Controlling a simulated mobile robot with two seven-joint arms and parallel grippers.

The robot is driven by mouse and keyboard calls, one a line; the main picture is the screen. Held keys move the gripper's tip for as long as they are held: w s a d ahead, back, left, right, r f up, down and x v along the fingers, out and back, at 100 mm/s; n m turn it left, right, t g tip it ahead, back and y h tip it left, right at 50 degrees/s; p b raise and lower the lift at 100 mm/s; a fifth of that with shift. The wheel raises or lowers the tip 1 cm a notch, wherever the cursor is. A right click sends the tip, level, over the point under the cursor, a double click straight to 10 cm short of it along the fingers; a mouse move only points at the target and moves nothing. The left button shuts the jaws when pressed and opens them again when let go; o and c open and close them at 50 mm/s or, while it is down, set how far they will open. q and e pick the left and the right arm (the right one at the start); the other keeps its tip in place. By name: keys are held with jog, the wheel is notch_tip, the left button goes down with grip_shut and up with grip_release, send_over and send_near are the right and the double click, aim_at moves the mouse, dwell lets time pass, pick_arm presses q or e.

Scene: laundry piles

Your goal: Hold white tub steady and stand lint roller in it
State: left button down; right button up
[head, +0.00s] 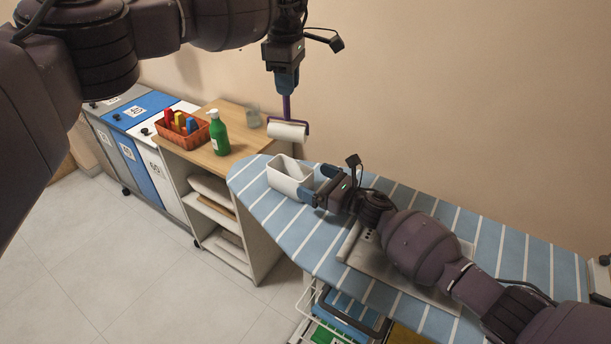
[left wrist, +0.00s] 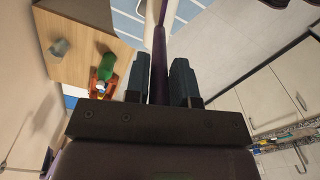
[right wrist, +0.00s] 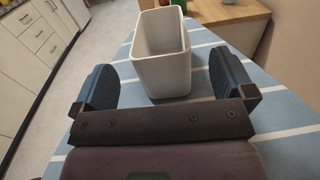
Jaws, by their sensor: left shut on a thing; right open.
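The white tub (head: 287,173) stands upright and empty on the striped ironing board (head: 262,197). My right gripper (head: 318,185) is open at the tub's near end. In the right wrist view the tub (right wrist: 162,66) stands ahead between the two open fingers (right wrist: 163,88), with gaps on both sides. My left gripper (head: 287,92) is shut on the purple handle of the lint roller (head: 287,131). The roller hangs head down, its white roll above the tub's far side and clear of it. In the left wrist view the purple handle (left wrist: 159,60) runs between the fingers (left wrist: 160,85).
A wooden-topped shelf unit (head: 235,150) holds a red basket (head: 183,129) with coloured bottles, a green bottle (head: 219,136) and a glass (head: 253,117). Recycling bins (head: 150,160) stand at left. A metal iron rest (head: 362,250) lies under my right arm.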

aim_at(309, 177)
jog(key=shift+x, duration=1.75)
jog(key=c, duration=1)
